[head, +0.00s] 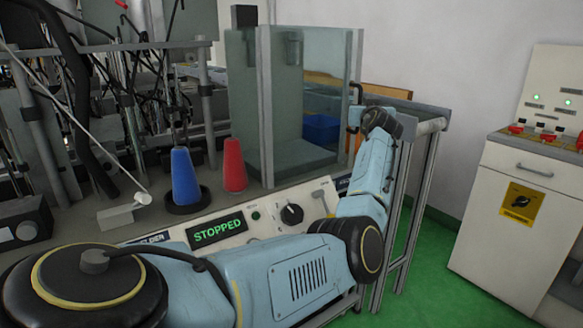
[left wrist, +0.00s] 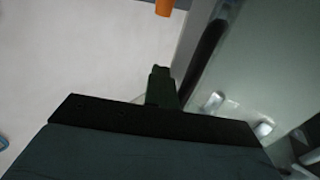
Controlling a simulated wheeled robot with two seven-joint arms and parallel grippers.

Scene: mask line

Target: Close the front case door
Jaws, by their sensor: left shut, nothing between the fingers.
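The clear case door (head: 312,95) is a tall glass panel in a grey metal frame, right of centre in the head view. A dark bar handle (head: 357,92) is at its right edge. I cannot tell exactly how far the door stands open. My left arm crosses the front, and its gripper (head: 354,118) is shut and empty beside the handle and the right edge of the panel. In the left wrist view the shut dark fingers (left wrist: 162,86) are left of a dark bar (left wrist: 207,48) on a pale panel. Contact is unclear. My right gripper is out of view.
A control panel reading STOPPED (head: 218,232), a blue cone (head: 185,177) and a red cone (head: 233,165) are left of the door. Machinery fills the far left. A metal-legged table (head: 425,125) is behind my wrist. A white cabinet (head: 520,190) stands right, beyond green floor.

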